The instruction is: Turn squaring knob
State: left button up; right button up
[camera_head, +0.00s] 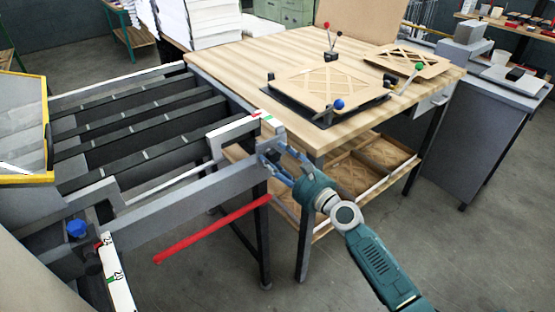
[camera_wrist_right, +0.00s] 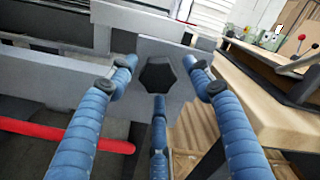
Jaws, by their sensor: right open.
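In the right wrist view, a black hexagonal knob (camera_wrist_right: 157,74) sits on the end plate of a grey beam. My right gripper (camera_wrist_right: 160,88) has its blue fingers spread around this knob, two above at the sides and one below; I cannot tell whether they touch it. In the head view, my right gripper (camera_head: 279,165) is at the right end of the grey beam (camera_head: 180,206), and its fingers hide the knob there. A blue knob (camera_head: 76,228) is at the beam's left end, far from the gripper. I cannot tell which knob is the squaring one. My left gripper is not in view.
A red bar (camera_head: 212,230) sticks out below the beam. Dark slats (camera_head: 140,125) lie left. Floor in front is clear.

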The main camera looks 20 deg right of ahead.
jog(key=c, duration=1.1)
jog(key=shift+c, duration=0.2)
